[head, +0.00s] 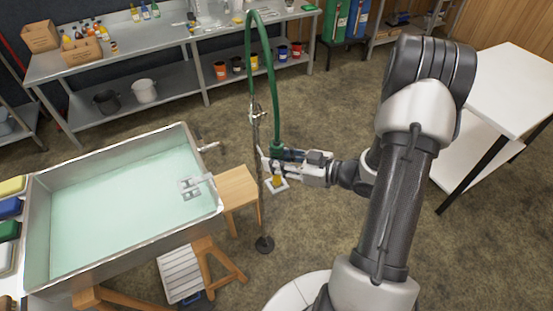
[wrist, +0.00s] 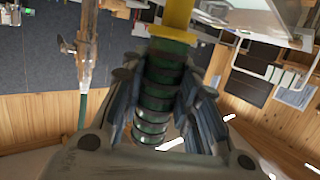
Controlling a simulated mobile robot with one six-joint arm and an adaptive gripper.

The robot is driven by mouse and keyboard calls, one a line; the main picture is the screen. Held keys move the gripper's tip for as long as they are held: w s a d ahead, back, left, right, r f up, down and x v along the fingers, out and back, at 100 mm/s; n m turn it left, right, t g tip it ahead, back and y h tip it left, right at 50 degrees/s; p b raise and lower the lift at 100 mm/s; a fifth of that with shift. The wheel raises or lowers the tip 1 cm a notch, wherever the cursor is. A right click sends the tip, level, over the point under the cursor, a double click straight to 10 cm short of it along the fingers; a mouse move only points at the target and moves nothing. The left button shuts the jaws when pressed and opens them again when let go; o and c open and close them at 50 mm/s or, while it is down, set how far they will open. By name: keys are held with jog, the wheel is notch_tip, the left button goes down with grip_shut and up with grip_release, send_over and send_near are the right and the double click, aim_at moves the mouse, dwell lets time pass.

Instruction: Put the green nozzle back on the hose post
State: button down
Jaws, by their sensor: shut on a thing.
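My gripper (head: 279,158) is shut on the green nozzle (head: 277,147), just right of the hose post (head: 260,200). In the wrist view the nozzle's ribbed green body (wrist: 155,90) lies between both fingers, with a yellow part (wrist: 178,18) beyond them. The green hose (head: 268,50) arches from the post down to the nozzle. The thin post stands upright on a dark round base (head: 264,244), with a metal fitting (head: 257,110) partway up. The post's metal fitting also shows at the left of the wrist view (wrist: 86,45), apart from the nozzle.
A metal evaporator pan (head: 120,215) with pale green liquid stands left of the post. A wooden stool (head: 238,187) is between them. A white table (head: 500,85) is at right, and a steel bench (head: 180,45) with bottles is behind. Open floor lies between.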

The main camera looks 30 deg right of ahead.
jog(key=shift+f+b, duration=1.4)
jog(key=shift+f, duration=1)
dwell(0.9)
dwell(0.5)
jog(key=c, duration=1.2)
grip_release()
jog(key=shift+o, duration=0.2)
